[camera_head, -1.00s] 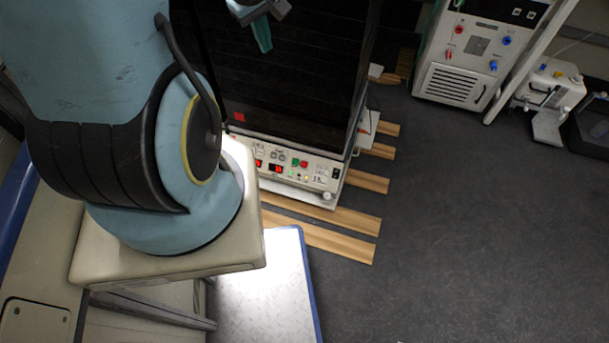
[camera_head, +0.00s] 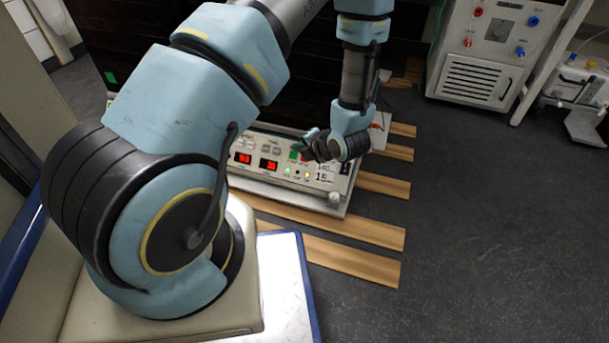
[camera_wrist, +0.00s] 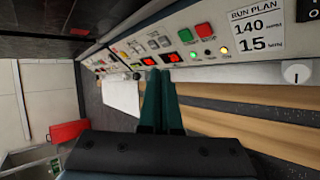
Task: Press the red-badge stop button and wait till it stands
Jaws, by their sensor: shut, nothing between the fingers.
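The shaker's control panel (camera_head: 262,150) faces me below a dark door, with two lit red displays (camera_head: 269,163). In the wrist view, the red stop button (camera_wrist: 206,31) is right of the green button (camera_wrist: 187,34), above a row of lit lamps. In the head view my gripper (camera_head: 304,143) is in front of the panel's right part and hides the red button. In the wrist view its teal fingers (camera_wrist: 160,75) are together and empty, below and left of the red button, with no visible contact.
A green badge (camera_head: 110,77) marks a dark front at left. A run plan label (camera_wrist: 258,30) and a round white knob (camera_wrist: 297,72) are on the right. Wooden slats (camera_head: 350,258) lie on the floor. A white unit (camera_head: 482,50) stands at back right; the floor between is clear.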

